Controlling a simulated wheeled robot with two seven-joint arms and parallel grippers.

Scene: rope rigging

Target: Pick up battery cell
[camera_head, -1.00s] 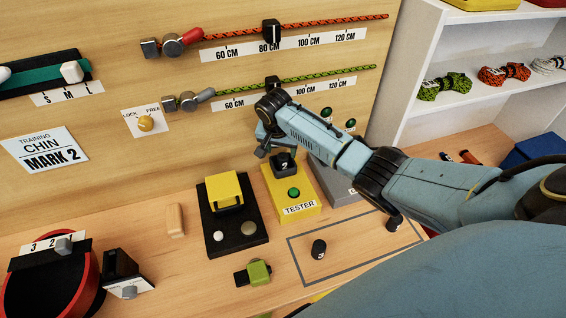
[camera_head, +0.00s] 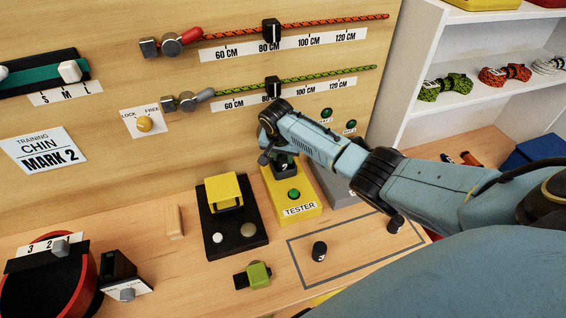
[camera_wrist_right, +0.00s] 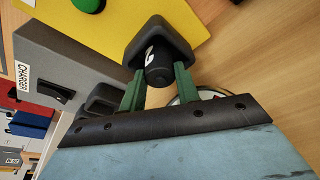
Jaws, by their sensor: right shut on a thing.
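A black battery cell (camera_wrist_right: 158,68) marked with a white 2 sits in the dark socket (camera_wrist_right: 172,36) of the yellow tester (camera_head: 297,209). My right gripper (camera_head: 275,158) is over the tester in the head view and hides part of the socket. In the right wrist view the green fingers of the right gripper (camera_wrist_right: 158,88) are on either side of the cell and shut on it. Two other black cells, a near one (camera_head: 319,250) and a far one (camera_head: 395,223), stand inside the outlined rectangle on the bench. My left gripper is not in view.
A grey charger (camera_wrist_right: 60,80) stands beside the tester. A black stand with a yellow block (camera_head: 224,190) is left of the tester, and a green-and-black clip (camera_head: 258,274) lies in front. My right arm crosses above the charger. The bench between the cells is clear.

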